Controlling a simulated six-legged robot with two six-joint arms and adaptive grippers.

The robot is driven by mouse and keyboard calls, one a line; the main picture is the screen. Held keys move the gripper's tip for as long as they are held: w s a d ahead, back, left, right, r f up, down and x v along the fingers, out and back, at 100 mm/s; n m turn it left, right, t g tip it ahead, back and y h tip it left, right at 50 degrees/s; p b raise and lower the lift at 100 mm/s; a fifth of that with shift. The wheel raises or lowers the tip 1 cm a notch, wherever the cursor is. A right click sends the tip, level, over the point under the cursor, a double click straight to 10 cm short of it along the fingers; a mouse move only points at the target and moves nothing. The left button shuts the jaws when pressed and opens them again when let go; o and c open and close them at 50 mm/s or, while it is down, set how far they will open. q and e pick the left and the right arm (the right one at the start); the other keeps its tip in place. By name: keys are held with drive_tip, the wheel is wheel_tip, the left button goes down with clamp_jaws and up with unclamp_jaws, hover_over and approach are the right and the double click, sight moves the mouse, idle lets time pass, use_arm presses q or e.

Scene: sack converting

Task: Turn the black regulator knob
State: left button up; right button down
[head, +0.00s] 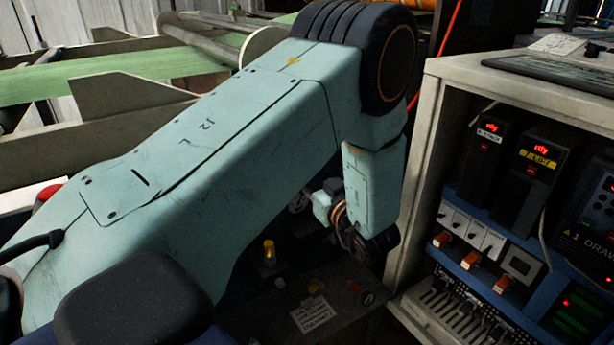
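My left arm comes in from the left, bends at its black elbow and drops to its wrist above a dark low panel (345,318). The gripper beyond the wrist is in shadow and partly hidden behind my arm, so I cannot make out its fingertips. I cannot clearly pick out the black regulator knob; a small dark round shape (280,283) shows on the panel. My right gripper is out of view.
An open light-grey cabinet (412,190) stands close to the right of my wrist.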

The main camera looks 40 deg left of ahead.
use_arm(q)
clamp_jaws()
drive_tip(key=shift+n, duration=0.3)
drive_tip(key=shift+n+p, duration=1)
drive_tip(key=shift+n, duration=2.3)
drive_tip(key=o, duration=0.7)
unclamp_jaws()
